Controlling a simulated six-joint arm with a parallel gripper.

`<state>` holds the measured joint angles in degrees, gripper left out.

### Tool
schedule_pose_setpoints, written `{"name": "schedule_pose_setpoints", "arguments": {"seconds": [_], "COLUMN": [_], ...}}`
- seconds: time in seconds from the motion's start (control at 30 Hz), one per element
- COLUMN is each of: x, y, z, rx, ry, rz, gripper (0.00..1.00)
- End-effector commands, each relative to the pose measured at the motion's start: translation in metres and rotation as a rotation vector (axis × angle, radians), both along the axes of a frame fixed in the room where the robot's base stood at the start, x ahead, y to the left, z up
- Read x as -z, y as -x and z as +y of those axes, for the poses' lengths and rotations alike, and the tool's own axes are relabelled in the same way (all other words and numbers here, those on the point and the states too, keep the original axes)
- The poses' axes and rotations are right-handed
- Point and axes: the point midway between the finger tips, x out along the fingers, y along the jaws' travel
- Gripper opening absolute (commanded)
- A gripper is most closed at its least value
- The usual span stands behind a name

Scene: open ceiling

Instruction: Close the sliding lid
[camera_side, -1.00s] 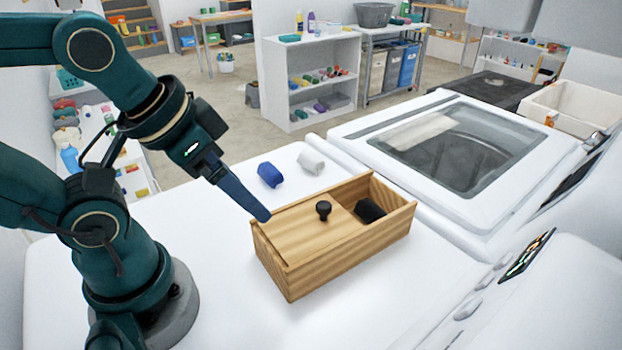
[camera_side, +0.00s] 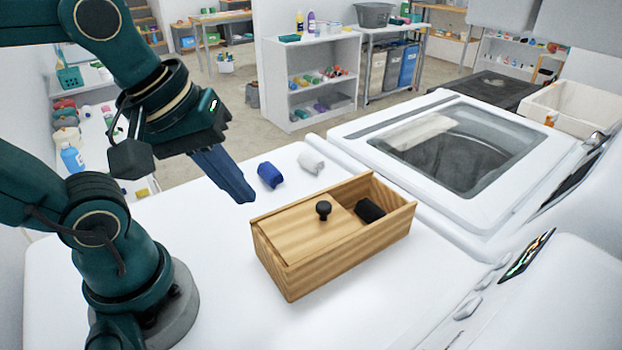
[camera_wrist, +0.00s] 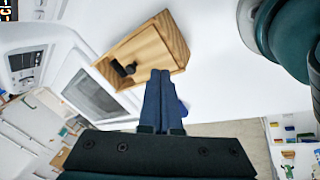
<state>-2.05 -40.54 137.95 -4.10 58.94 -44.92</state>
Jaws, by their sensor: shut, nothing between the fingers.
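A wooden box (camera_side: 335,262) with a sliding wooden lid (camera_side: 304,229) stands on the white surface. The lid covers the left part of the box and carries a black knob (camera_side: 323,209). The right part is open and a black rolled item (camera_side: 369,210) shows inside. My gripper (camera_side: 246,200) is shut and empty, above and to the left of the box, apart from it.
A blue rolled item (camera_side: 270,174) and a white rolled item (camera_side: 312,162) lie behind the box. A white washing machine (camera_side: 350,143) with a glass lid stands to the right.

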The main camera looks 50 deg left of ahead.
Motion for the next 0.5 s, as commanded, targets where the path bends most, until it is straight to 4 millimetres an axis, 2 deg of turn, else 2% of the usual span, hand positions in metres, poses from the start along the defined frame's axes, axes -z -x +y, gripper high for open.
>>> {"name": "schedule_pose_setpoints", "arguments": {"seconds": [0.33,0.5], "x": [-0.024,-0.035], "y": [-0.016,-0.03], "z": [0.007,0.021], "rx": [-1.032,-1.486], "ry": [0.456,0.625], "rz": [0.185,0.267], "gripper": [0.0,0.0]}}
